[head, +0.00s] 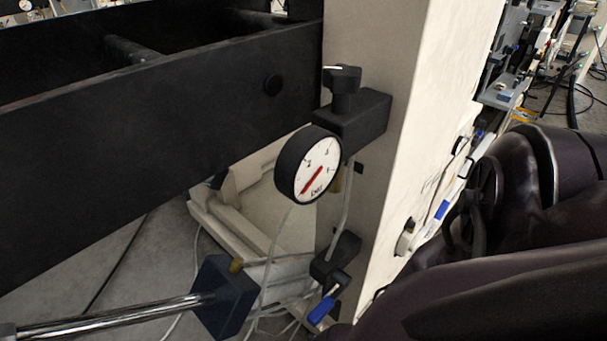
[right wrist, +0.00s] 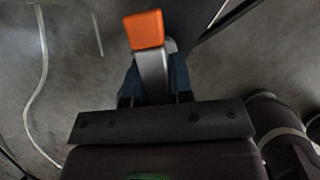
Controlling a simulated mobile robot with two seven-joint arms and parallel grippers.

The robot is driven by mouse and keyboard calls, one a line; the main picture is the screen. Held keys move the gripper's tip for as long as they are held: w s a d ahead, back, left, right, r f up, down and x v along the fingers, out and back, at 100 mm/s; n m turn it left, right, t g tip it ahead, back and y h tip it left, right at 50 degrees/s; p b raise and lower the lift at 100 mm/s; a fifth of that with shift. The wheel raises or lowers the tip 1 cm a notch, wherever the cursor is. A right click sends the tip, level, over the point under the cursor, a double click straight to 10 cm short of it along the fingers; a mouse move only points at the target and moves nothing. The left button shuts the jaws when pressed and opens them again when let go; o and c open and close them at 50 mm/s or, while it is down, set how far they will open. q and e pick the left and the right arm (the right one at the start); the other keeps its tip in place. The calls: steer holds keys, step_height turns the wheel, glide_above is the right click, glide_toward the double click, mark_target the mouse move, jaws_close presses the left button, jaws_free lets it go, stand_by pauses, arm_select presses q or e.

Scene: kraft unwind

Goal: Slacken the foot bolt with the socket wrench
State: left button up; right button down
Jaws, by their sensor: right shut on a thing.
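In the right wrist view, my right gripper (right wrist: 154,78) is shut on a grey metal bar with an orange end block (right wrist: 145,30), which looks like the socket wrench. The bar lies between the two dark blue fingers and the orange end sticks out beyond them. Its socket end cannot be made out. In the head view my dark arm fills the lower right, but the right gripper and the wrench do not show there. I cannot make out the foot bolt in either view. My left gripper is in neither view.
A pale machine column (head: 385,110) carries a round gauge (head: 309,168) and a blue-handled valve (head: 322,309). A black beam (head: 150,140) crosses the left. A shiny rod (head: 120,319) ends in a dark block (head: 222,297). Loose pale hoses hang near the floor.

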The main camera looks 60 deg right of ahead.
steer(key=shift+n, duration=0.9)
steer(key=shift+t, duration=0.3)
steer(key=shift+w+r+n+y, duration=0.1)
steer(key=shift+n+y, duration=0.2)
steer(key=shift+n, duration=0.8)
steer(key=shift+n+t+y, duration=0.3)
steer(key=shift+n+t, duration=0.1)
steer(key=shift+n, duration=0.8)
